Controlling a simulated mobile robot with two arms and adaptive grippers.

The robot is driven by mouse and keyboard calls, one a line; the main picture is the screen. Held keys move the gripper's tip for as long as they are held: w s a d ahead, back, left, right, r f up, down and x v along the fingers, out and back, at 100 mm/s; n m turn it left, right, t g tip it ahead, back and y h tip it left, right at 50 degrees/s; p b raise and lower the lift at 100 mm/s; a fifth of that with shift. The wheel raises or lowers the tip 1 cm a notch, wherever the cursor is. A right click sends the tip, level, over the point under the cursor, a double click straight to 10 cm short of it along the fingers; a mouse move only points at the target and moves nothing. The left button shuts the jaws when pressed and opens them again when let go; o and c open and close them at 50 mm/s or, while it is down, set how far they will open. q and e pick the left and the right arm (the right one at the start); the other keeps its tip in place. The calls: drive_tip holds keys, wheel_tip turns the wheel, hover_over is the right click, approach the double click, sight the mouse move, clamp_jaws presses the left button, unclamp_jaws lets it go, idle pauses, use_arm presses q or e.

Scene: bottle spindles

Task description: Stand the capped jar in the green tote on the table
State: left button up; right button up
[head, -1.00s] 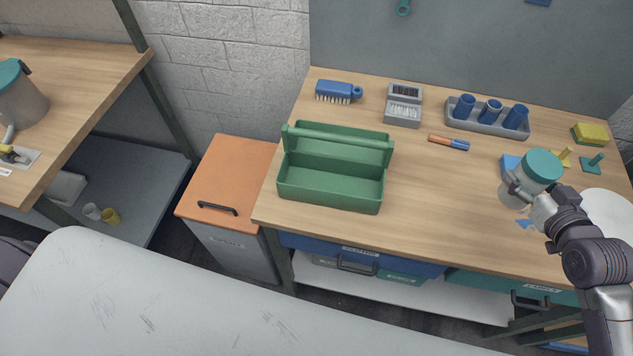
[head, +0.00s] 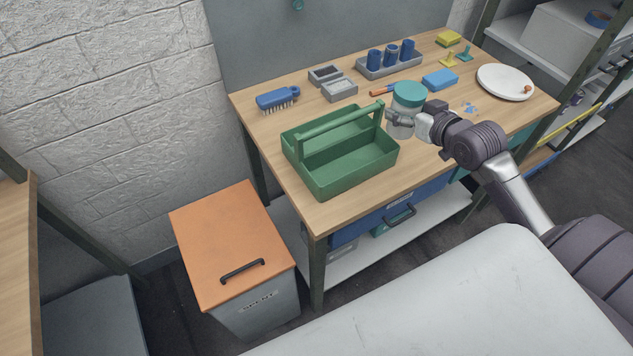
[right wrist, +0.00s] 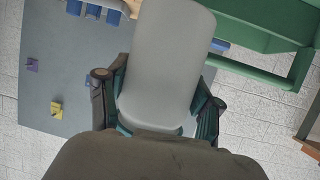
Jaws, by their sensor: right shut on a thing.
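The capped jar (head: 402,118) is clear with a teal lid and is upright, just right of the green tote. My right gripper (head: 398,120) is shut on the jar's side. In the right wrist view the jar (right wrist: 168,60) fills the space between the fingers. The green tote (head: 345,178) stands on the table (head: 440,143), open on top with a bar handle along its length. Its visible front compartment looks empty; part of the far one is hidden by the handle. The tote also shows in the right wrist view (right wrist: 262,28). My left gripper is not in view.
A blue brush (head: 277,99), grey boxes (head: 339,90) and a grey rack (head: 390,66) with blue cups stand behind. A blue block (head: 440,79) and a white plate (head: 505,82) lie right. An orange-lidded bin (head: 232,240) stands on the floor.

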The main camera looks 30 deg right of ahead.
drive_tip(key=shift+a+f, duration=0.1)
drive_tip(key=shift+a, duration=0.2)
drive_tip(key=a+f+p, duration=0.1)
drive_tip(key=a+f, duration=0.2)
drive_tip(key=w+a+f+p, duration=0.1)
drive_tip(key=a+f, duration=0.2)
drive_tip(key=a, duration=0.1)
drive_tip(key=w+a+f+p, duration=0.1)
drive_tip(key=a+f, duration=0.2)
drive_tip(key=f, duration=0.1)
drive_tip(key=shift+w+a, duration=0.1)
drive_tip(key=shift+a, duration=0.3)
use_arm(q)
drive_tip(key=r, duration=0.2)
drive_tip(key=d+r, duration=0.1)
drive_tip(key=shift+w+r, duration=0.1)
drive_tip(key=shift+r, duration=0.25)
use_arm(e)
drive_tip(key=shift+f, duration=0.5)
drive_tip(key=o, duration=1.3)
drive_tip(key=shift+f, duration=0.15)
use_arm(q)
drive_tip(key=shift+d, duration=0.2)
use_arm(e)
drive_tip(key=shift+o, duration=0.2)
